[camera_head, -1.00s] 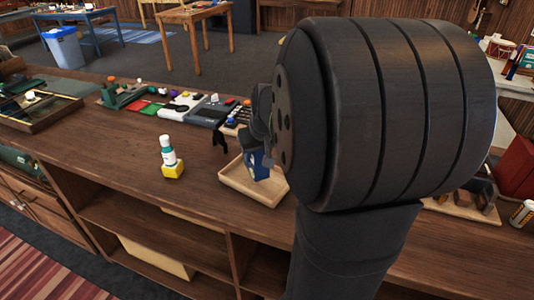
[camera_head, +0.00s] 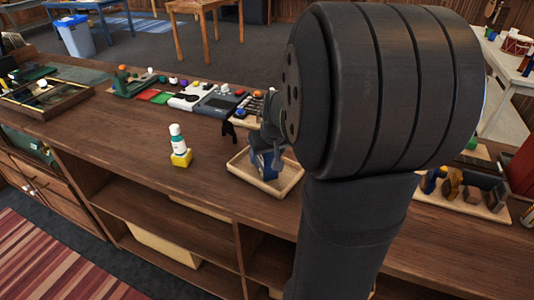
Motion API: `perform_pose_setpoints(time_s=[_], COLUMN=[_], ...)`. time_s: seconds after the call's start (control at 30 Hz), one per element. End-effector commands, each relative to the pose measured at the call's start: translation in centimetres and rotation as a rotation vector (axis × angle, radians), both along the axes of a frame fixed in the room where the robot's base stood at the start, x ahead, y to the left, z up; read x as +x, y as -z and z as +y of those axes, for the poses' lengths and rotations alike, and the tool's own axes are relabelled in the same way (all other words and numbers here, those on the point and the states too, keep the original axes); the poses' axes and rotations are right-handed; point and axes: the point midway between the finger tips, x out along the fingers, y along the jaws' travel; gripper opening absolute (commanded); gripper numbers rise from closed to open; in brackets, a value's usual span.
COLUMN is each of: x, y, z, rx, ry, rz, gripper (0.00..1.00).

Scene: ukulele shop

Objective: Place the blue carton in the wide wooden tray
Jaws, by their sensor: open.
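The blue carton (camera_head: 265,165) is in the light wooden tray (camera_head: 252,180), within its low rim. My arm hides part of the carton, and I cannot tell whether it rests flat on the tray floor. My gripper (camera_head: 254,143) is at the carton's upper part, with one dark finger showing to the left, apart from the carton. The jaws are open. The other finger is mostly hidden by my arm.
A white and teal bottle (camera_head: 177,138) stands on a yellow block (camera_head: 181,158) left of the tray. Electronic boxes (camera_head: 220,102) line the counter behind. A wooden rack (camera_head: 465,204) with dark items is at right. Bare counter (camera_head: 120,135) lies left.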

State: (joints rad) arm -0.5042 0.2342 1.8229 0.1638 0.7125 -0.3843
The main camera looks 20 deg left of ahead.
Motion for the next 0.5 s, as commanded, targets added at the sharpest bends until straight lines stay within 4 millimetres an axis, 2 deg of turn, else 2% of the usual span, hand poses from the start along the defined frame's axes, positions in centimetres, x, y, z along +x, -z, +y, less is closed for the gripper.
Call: perform_pose_setpoints(time_s=[0.23,0.5], x=[-0.3,-1.8], y=[-1.7,-6.8], z=[-0.4,-1.8], rx=[0.001,0.003], ry=[0.0,0.001], rz=[-0.003,-0.006], gripper=[0.62,0.62])
